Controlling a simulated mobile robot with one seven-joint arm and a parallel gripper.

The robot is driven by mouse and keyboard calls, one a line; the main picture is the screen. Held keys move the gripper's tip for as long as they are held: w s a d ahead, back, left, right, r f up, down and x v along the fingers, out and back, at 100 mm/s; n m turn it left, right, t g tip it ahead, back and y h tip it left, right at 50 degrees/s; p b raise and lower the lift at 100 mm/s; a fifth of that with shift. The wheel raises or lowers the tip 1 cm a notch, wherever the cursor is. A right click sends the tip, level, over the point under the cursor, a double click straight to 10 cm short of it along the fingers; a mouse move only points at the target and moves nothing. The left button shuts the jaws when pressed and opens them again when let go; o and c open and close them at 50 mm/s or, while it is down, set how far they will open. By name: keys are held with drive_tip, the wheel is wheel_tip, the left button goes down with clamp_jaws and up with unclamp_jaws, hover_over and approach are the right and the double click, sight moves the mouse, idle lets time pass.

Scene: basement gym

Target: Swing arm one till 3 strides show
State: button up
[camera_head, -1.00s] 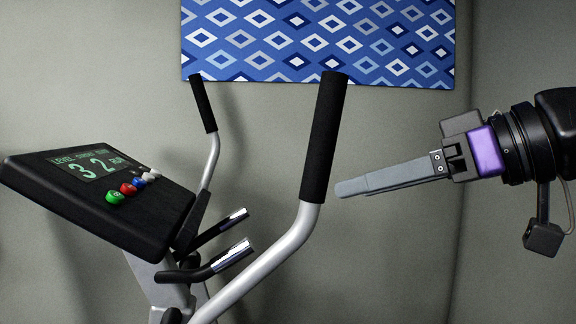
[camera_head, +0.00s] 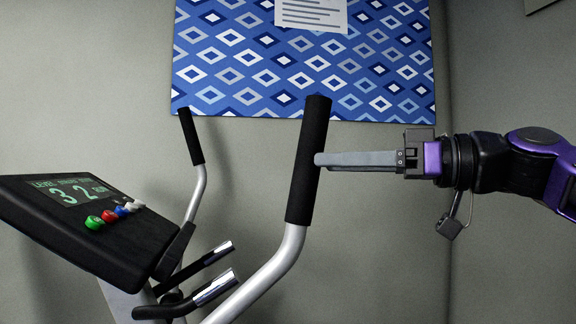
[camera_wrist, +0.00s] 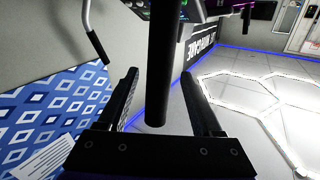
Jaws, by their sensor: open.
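The exercise machine's near swing arm is a silver bar (camera_head: 268,275) with a black grip (camera_head: 308,190), standing upright and leaning slightly. My gripper (camera_head: 318,159) comes in level from the right; its fingertips overlap the right edge of this grip. In the wrist view my gripper (camera_wrist: 160,85) is open, with the black grip (camera_wrist: 161,60) between its spread fingers; contact is not clear. The far swing arm (camera_head: 192,137) stands behind. The console display (camera_head: 75,190) shows a large 3 at left and 2 beside it; its small labels are partly blurred.
The console (camera_head: 130,240) carries green, red, blue and white buttons (camera_head: 110,215). A blue diamond-pattern panel (camera_head: 235,75) with a paper sheet (camera_head: 312,14) hangs behind. The floor (camera_wrist: 265,90) has bright light strips.

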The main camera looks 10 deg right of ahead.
drive_tip(key=x, duration=0.8)
drive_tip(key=shift+c, duration=0.4)
clamp_jaws()
idle(0.9)
